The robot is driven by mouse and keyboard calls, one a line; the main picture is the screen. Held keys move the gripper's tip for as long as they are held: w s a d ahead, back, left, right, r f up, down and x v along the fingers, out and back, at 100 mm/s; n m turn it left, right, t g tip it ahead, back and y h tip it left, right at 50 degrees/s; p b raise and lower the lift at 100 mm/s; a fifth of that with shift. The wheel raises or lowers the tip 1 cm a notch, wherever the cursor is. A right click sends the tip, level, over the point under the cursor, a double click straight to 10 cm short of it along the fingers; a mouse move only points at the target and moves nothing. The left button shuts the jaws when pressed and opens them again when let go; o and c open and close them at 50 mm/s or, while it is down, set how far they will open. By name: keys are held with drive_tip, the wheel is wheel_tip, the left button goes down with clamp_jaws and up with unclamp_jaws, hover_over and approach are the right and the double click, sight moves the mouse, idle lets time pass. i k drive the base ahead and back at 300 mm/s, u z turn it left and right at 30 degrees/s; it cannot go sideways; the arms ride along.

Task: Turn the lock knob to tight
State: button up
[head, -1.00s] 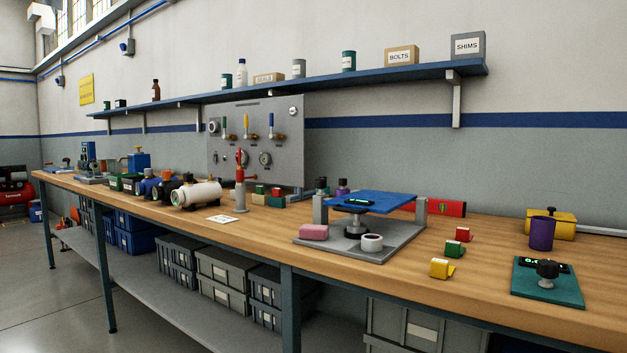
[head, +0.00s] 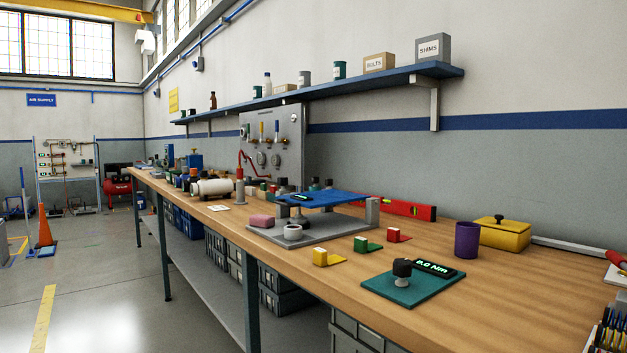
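A black knob (head: 402,267) stands on a teal plate (head: 388,290) near the front edge of the workbench. A small display (head: 433,267) on that plate glows green and seems to read 0.0 Nm. Farther along the bench, a blue board (head: 325,199) sits over a grey base plate (head: 337,229) with grey posts. A dark knob-like part (head: 298,217) shows under the board, with a small dark display (head: 300,197) on top. No knob here has a readable tight mark. My gripper is not in view.
Yellow, green and red blocks (head: 321,257) lie between the two plates. A purple cup (head: 467,240) and a yellow box (head: 503,235) stand at right.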

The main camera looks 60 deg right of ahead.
sight(282, 182)
drive_tip(key=z, duration=2.1)
drive_tip(key=i, duration=0.45)
drive_tip(key=u, duration=0.2)
drive_tip(key=k, duration=0.95)
drive_tip(key=u, duration=0.35)
drive_tip(key=i, duration=0.35)
